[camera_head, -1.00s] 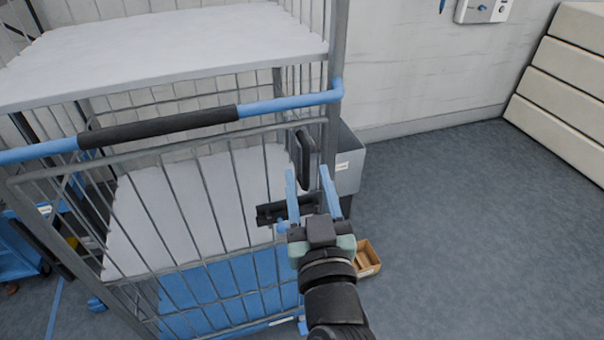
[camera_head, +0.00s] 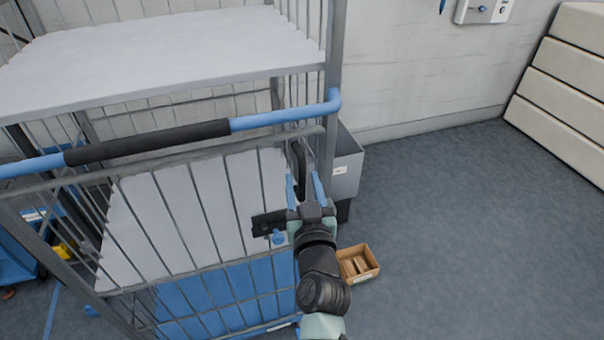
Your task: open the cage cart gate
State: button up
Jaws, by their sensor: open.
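The cage cart (camera_head: 333,60) stands at the left, with its grey barred gate (camera_head: 215,148) across the lower front. The gate's top rail reaches close to the right post, and I cannot tell whether the gate stands slightly ajar. A dark upright pull handle (camera_head: 300,160) is near the gate's right end. Below it is a black latch plate (camera_head: 262,222) with a blue knob (camera_head: 278,238). My gripper (camera_head: 305,182) is open, its blue fingers either side of the handle's lower part. Contact is unclear. My wrist hides part of the gate's right side.
A blue push bar with a black grip (camera_head: 150,141) crosses above the gate. A grey bin (camera_head: 346,170) stands behind the cart's right post. An open cardboard box (camera_head: 358,264) lies on the floor right of my arm. The floor further right is clear.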

jog(key=shift+w+a, duration=0.1)
jog(key=shift+w, duration=0.85)
grip_shut()
dwell(0.8)
